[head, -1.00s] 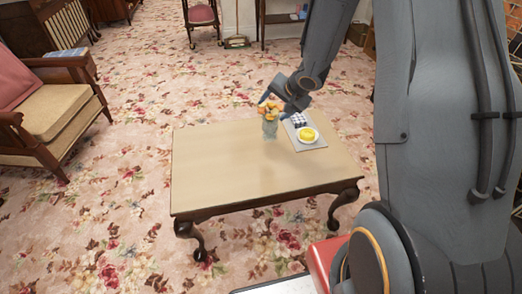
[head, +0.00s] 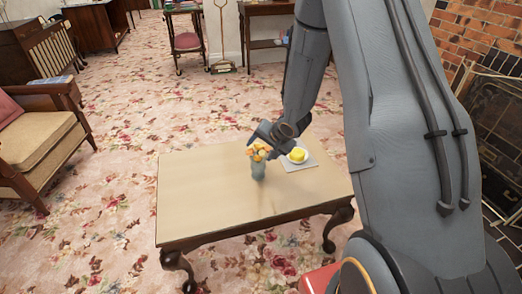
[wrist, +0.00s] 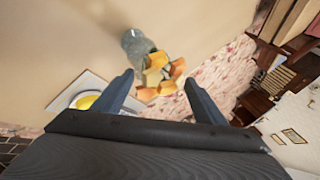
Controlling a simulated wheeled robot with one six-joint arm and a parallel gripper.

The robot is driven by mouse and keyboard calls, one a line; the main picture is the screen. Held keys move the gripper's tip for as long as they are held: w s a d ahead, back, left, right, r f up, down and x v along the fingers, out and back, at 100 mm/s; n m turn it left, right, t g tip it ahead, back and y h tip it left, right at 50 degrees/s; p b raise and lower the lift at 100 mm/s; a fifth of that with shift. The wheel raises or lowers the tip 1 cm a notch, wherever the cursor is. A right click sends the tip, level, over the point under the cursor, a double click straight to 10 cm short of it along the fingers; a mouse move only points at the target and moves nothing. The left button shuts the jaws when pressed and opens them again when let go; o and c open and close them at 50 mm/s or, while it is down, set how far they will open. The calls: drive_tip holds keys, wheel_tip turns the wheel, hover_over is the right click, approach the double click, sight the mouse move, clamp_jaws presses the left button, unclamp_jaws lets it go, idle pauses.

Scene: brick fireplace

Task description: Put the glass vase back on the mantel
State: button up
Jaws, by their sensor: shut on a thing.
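The glass vase (head: 258,170), pale blue-green and clear, holds orange flowers (head: 258,152). It looks upright over the middle of the wooden coffee table (head: 205,198); I cannot tell whether its base touches the top. My gripper (head: 262,143) is at the flower end of the vase, shut on the vase with its flowers. In the wrist view the flowers (wrist: 160,76) show between the two fingers, and the glass body (wrist: 136,44) extends beyond them. The mantel itself is not visible.
A brick fireplace wall (head: 480,32) and dark fire screen (head: 500,120) stand at the right. An armchair (head: 38,140) is at the left. Carpet between armchair and table is open.

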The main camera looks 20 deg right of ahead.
drive_tip(key=shift+f, duration=0.15)
drive_tip(key=o, duration=1.8)
drive_tip(key=shift+c, duration=0.2)
